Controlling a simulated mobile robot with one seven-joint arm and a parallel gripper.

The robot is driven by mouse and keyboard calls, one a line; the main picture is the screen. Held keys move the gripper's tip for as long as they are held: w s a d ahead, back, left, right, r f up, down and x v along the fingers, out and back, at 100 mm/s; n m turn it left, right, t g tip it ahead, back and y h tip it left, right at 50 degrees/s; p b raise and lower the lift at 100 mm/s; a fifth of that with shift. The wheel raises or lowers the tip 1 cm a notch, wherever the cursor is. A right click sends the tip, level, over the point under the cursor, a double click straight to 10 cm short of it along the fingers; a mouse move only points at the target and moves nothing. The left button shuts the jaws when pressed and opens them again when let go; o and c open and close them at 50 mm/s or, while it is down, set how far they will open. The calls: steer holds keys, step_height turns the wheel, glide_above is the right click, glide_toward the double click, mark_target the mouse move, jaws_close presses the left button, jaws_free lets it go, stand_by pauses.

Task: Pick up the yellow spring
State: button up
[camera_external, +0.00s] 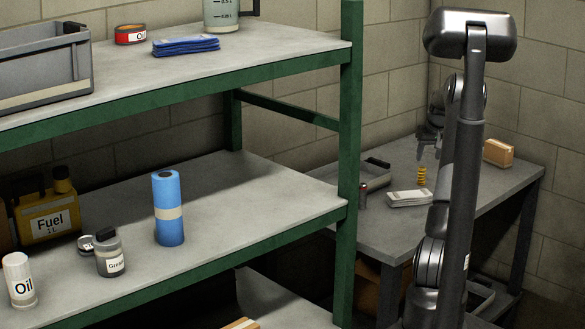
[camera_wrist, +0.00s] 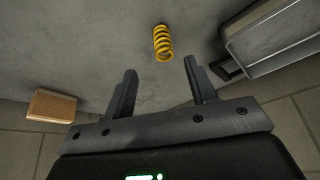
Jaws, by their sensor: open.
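The yellow spring (camera_external: 422,176) stands on the grey table at the right in the external view. It also shows in the wrist view (camera_wrist: 163,43), ahead of the fingertips and roughly between their lines. My gripper (camera_external: 430,140) is above the spring in the external view, partly hidden by my arm. In the wrist view my gripper (camera_wrist: 160,72) has its two fingers spread apart, with nothing between them. The spring and the fingers appear apart.
The table (camera_external: 375,225) also holds a grey tray (camera_external: 376,169), a white stack (camera_external: 410,198), a small dark-red item (camera_external: 362,195) and a cardboard box (camera_external: 498,153). In the wrist view, the tray (camera_wrist: 275,35) is right of the spring. A green-framed shelf (camera_external: 347,150) stands left.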

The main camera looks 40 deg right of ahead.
mark_target(423, 168)
steer(key=x, duration=1)
steer(key=shift+w+f, duration=0.15)
steer(key=shift+w, duration=0.2)
steer(key=c, duration=1.1)
